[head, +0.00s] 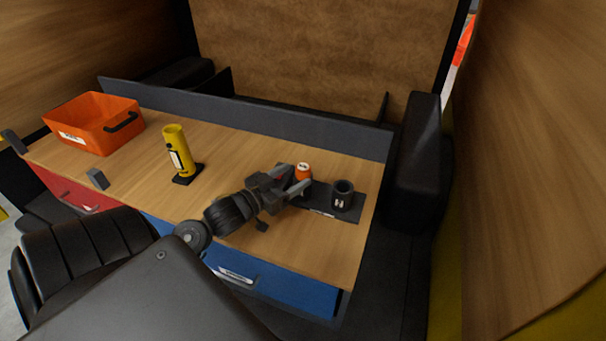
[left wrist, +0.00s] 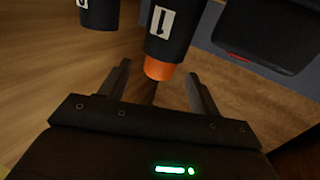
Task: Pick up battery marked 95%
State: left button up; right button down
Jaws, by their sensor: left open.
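An orange battery (head: 303,171) with a small white label stands at the right of the bench; its marking is too small to read. In the left wrist view the orange end (left wrist: 157,69) sticks out of a dark cup (left wrist: 170,35) with a white tag. My left gripper (head: 292,182) is open, its fingers pointing at the battery. In the left wrist view the orange end lies between the two finger lines, with no clear contact. The cup is largely hidden by the gripper in the head view. My right gripper is not in view.
A second dark cup (head: 342,195), seemingly empty, stands beside the battery on a dark base plate (head: 318,210). A yellow cylinder (head: 178,150) stands left of my gripper. An orange bin (head: 95,124) is at the far left. A dark ledge (head: 250,117) runs along the back.

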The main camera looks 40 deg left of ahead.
aim_at(309, 167)
pick_arm(q)
jog(key=shift+w+f, duration=0.1)
jog(key=shift+w, duration=0.5)
jog(key=w, duration=0.1)
jog(key=w+p, duration=0.1)
jog(key=w, duration=0.3)
jog(key=shift+d+p, duration=0.35)
jog(key=shift+d, duration=0.05)
jog(key=shift+c, duration=0.3)
